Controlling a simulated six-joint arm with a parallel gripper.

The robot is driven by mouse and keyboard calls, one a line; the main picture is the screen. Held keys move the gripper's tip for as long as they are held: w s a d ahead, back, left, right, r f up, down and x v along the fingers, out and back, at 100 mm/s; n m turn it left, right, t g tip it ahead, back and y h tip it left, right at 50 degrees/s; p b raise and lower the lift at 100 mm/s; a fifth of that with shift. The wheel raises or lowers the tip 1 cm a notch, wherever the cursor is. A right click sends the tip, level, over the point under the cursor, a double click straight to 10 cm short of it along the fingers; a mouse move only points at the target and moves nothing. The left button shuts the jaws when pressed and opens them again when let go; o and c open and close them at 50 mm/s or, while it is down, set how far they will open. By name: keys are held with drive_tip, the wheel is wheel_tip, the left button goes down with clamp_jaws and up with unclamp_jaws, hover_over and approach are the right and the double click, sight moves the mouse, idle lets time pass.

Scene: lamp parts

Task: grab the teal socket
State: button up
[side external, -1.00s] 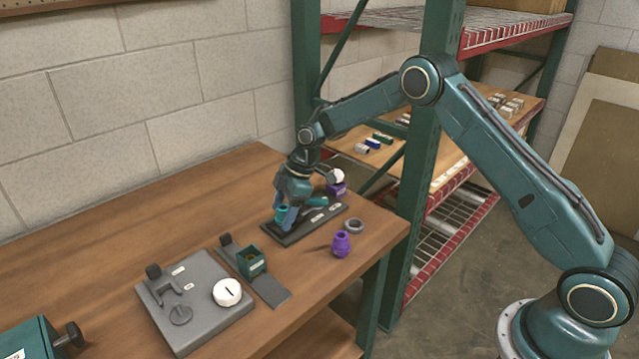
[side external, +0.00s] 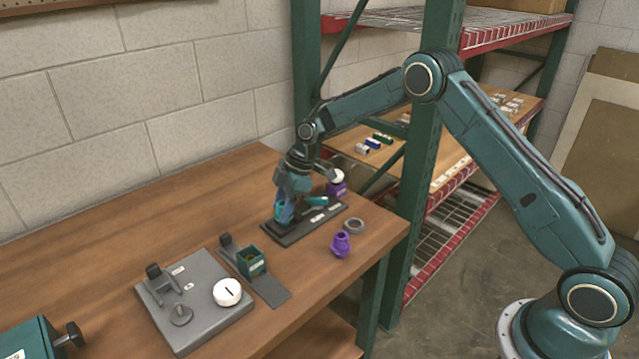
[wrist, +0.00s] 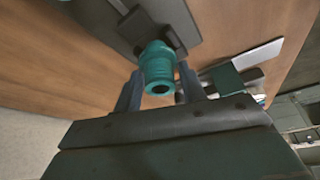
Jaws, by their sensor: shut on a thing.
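The teal socket (wrist: 157,68) sits between the two fingers of my gripper (wrist: 162,90) in the wrist view. It is a ribbed, round piece with a dark opening at its end. My gripper is shut on it. In the side view my gripper (side external: 282,212) is over the left end of a dark tray (side external: 292,236), and the teal socket (side external: 280,209) is partly hidden by the fingers. I cannot tell whether the socket still touches the tray.
A teal piece (side external: 316,201) lies on the tray. A purple part with a white top (side external: 336,183) stands behind it. A purple vase-shaped part (side external: 340,244) and a grey ring (side external: 353,226) are to the right. A grey fixture plate (side external: 195,300) and a green box (side external: 251,262) are in front.

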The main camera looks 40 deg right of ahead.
wheel_tip(320, 180, up, 19)
idle(0.5)
drive_tip(key=shift+s+a, duration=0.1)
drive_tip(key=shift+s, duration=0.05)
idle(0.5)
